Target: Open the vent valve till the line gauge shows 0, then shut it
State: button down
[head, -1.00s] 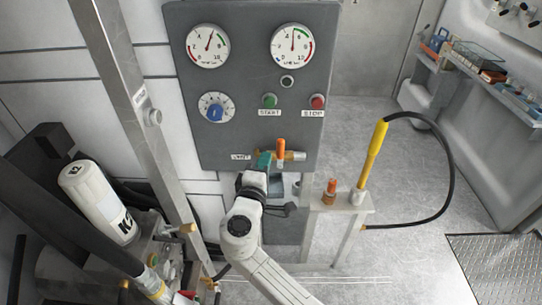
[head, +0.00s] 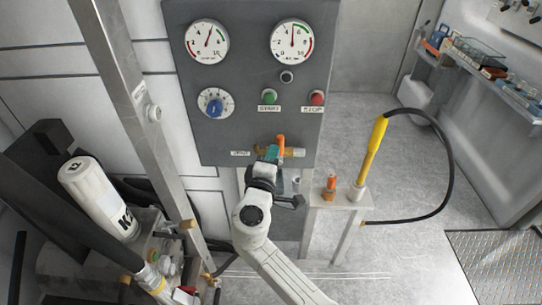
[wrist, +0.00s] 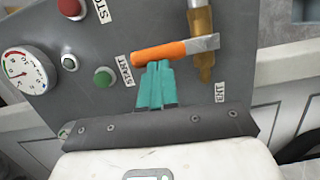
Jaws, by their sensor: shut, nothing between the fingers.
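The vent valve's orange handle (head: 280,146) is at the bottom of the grey panel, on a brass fitting (head: 298,152). In the wrist view the handle (wrist: 160,52) lies crosswise to the brass fitting (wrist: 202,35). My gripper (head: 271,153) is shut and empty, just left of the handle. In the wrist view its teal fingertips (wrist: 155,68) meet the handle's edge; contact is uncertain. Two dial gauges sit at the top of the panel, left (head: 207,43) and right (head: 292,42). The right needle points nearly straight up, clearly off 0. Their labels are too small to read.
The panel also holds a blue knob (head: 215,104), a green START button (head: 269,97) and a red STOP button (head: 317,98). A white K2 cylinder (head: 97,200) is at left.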

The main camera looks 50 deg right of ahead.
jog(key=shift+s+d+m+b, duration=0.25)
jog(key=shift+s+m+b, duration=0.1)
jog(key=shift+m+b, duration=0.3)
jog(key=s+d+f+m+t+y+b, duration=0.1)
jog(key=s+d+f+m+y+b, duration=0.2)
jog(key=m+b, duration=0.9)
jog(key=s+d+f, duration=0.1)
jog(key=s, duration=0.1)
jog(key=shift+s+d+m+t+b, duration=0.25)
jog(key=shift+s+m+t+b, duration=0.05)
jog(key=shift+s+m, duration=0.05)
jog(key=shift+f, duration=0.15)
dwell(0.4)
jog(key=shift+s, duration=0.1)
dwell(0.5)
